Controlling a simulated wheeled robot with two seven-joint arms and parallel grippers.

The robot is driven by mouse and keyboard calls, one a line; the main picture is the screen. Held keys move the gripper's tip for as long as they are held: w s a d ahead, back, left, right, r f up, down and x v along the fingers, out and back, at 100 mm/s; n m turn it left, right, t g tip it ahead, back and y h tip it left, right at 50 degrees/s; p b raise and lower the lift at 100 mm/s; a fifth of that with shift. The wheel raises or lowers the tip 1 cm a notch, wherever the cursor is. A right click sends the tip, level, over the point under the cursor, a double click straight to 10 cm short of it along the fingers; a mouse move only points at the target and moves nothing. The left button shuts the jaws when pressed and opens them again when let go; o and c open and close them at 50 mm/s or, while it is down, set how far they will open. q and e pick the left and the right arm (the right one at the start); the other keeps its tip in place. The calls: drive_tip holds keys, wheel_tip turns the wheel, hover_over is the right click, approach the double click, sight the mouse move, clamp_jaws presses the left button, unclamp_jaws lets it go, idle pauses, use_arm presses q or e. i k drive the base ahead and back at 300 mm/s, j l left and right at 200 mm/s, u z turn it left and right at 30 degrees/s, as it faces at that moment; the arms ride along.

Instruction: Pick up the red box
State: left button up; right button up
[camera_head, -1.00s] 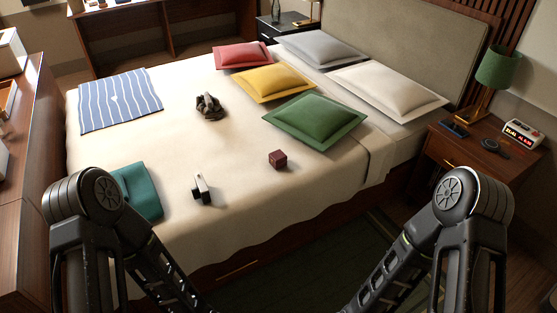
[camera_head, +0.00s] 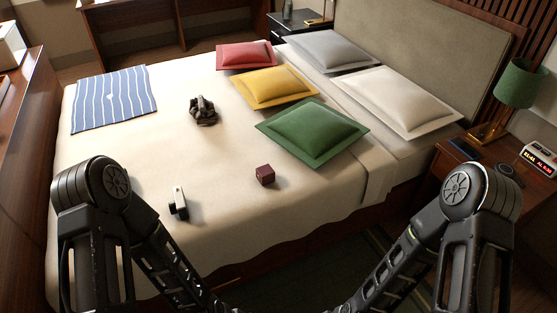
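A small dark red box (camera_head: 265,174) lies on the cream bed cover (camera_head: 225,215), in front of the green pillow and apart from the other things. Both my arms show at the bottom of the head view, the left one at the left and the right one at the right. Their lower links run down toward the bottom edge. Neither gripper is in the picture, so nothing shows of what they hold.
A small white and black object (camera_head: 178,203) lies left of the box. A dark crumpled item (camera_head: 203,111), a striped cloth (camera_head: 114,98) and red (camera_head: 246,56), yellow (camera_head: 274,86) and green (camera_head: 314,131) pillows lie farther back. A nightstand (camera_head: 450,158) stands right.

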sight(266, 175)
drive_tip(key=i+l, duration=0.2)
drive_tip(key=l, duration=0.15)
drive_tip(key=i+l+u, duration=0.1)
drive_tip(key=i+l, duration=0.35)
drive_tip(key=l, duration=0.2)
drive_tip(key=i+l+u, duration=0.1)
drive_tip(key=l, duration=0.25)
drive_tip(key=i+l, duration=0.3)
drive_tip(key=l+u, duration=0.05)
